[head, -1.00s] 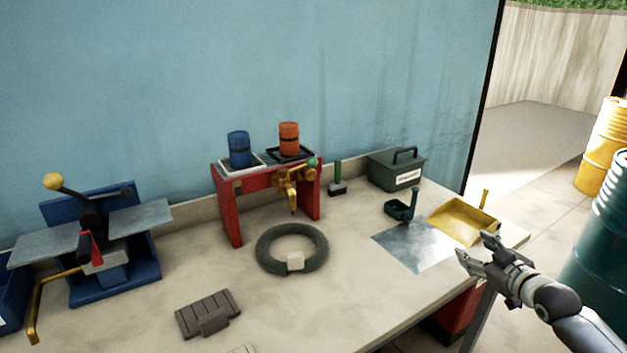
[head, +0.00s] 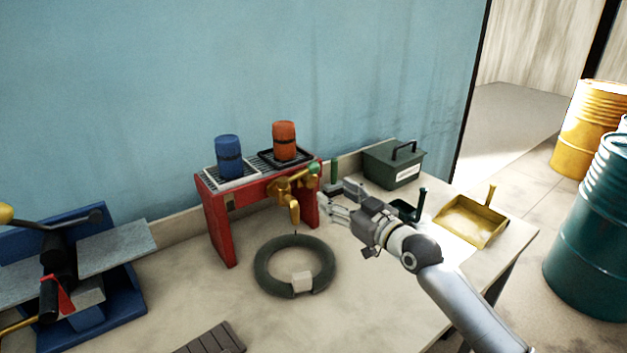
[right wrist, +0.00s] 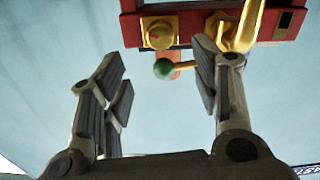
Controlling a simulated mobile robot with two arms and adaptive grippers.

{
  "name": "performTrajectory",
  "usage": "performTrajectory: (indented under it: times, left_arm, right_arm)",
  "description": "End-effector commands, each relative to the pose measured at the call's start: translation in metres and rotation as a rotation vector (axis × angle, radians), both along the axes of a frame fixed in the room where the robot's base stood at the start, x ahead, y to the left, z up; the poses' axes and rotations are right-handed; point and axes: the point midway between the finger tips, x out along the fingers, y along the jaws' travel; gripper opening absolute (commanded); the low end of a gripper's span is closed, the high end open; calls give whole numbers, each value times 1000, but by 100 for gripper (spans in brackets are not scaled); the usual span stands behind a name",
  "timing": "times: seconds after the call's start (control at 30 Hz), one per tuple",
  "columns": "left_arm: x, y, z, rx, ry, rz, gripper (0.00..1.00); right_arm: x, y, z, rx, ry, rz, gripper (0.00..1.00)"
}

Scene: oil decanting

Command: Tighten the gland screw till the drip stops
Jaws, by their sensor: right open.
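A brass tap (head: 286,187) sits on the front of the red stand (head: 216,218), its spout hanging over the bench. Its green ball-ended lever (head: 313,168) points right. I cannot single out the gland screw; a round brass fitting (right wrist: 160,33) shows in the right wrist view beside the spout (right wrist: 240,27). A small dark speck is under the spout; I cannot tell if it is a drip. My right gripper (head: 327,196) is open and empty, just right of the tap. In the right wrist view, the green ball (right wrist: 163,69) appears between its fingers. My left gripper is out of view.
A dark ring (head: 262,278) with a pale block lies below the tap. Blue (head: 229,158) and orange (head: 285,141) canisters stand on the stand. The front bench is mostly clear.

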Motion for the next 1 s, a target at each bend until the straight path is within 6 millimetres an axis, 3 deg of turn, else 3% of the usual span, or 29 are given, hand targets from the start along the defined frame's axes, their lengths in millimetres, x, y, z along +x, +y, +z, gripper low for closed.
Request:
performTrajectory:
  times: [0.2, 0.5, 1.0]
  left_arm:
    - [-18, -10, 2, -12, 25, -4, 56]
    - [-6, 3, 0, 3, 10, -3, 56]
    - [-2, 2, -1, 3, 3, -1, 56]
  right_arm:
    - [29, 21, 2, 1, -1, 0, 56]
    - [60, 41, 0, -1, 0, 1, 56]
    - [70, 48, 0, -1, 0, 0, 56]
